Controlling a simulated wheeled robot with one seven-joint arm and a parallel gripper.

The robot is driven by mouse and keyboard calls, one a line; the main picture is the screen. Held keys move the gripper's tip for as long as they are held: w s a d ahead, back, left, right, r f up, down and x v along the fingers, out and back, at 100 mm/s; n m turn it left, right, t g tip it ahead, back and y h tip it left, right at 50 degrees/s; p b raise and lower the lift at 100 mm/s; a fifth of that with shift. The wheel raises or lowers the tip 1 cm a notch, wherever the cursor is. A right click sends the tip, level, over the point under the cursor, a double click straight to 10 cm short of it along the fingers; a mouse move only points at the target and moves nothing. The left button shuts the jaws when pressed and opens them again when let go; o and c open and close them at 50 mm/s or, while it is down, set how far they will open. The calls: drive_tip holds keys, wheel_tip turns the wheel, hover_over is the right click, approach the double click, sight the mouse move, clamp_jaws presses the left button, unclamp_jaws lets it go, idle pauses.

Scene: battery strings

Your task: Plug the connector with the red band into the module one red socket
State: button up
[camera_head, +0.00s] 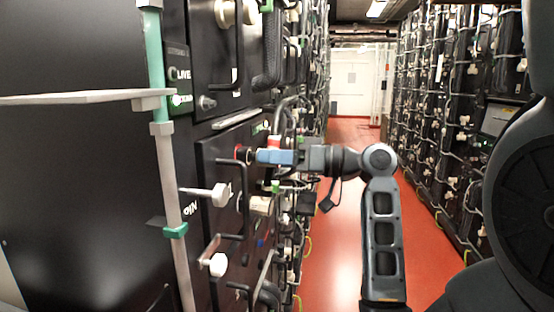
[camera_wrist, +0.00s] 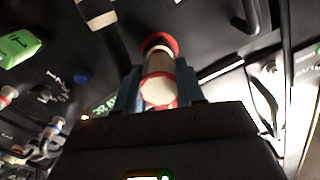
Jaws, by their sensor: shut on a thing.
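My gripper (camera_head: 268,156) has blue fingers and is at the front of the left-hand black module rack. It is shut on the connector, a pale cylinder with red on it. The connector (camera_wrist: 159,75) shows between the blue fingers in the wrist view, pointing at the dark panel. In the head view my fingers hide most of it. A red-ringed dark socket (camera_head: 240,153) is on the panel just left of my fingertips. A red ring (camera_wrist: 160,43) shows at the connector's far end in the wrist view. I cannot tell whether the connector is inside the socket.
Black handles (camera_head: 245,190) and white knobs (camera_head: 218,264) stick out from the left rack near my gripper. A pale pole (camera_head: 168,180) stands at the left with a shelf-like bar. Cables hang beyond my gripper. The red aisle floor (camera_head: 335,240) is open to the right.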

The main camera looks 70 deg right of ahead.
drive_tip(key=shift+w+a, duration=0.1)
drive_tip(key=shift+w, duration=0.85)
drive_tip(key=o, duration=1.2)
drive_tip(key=shift+o, duration=0.2)
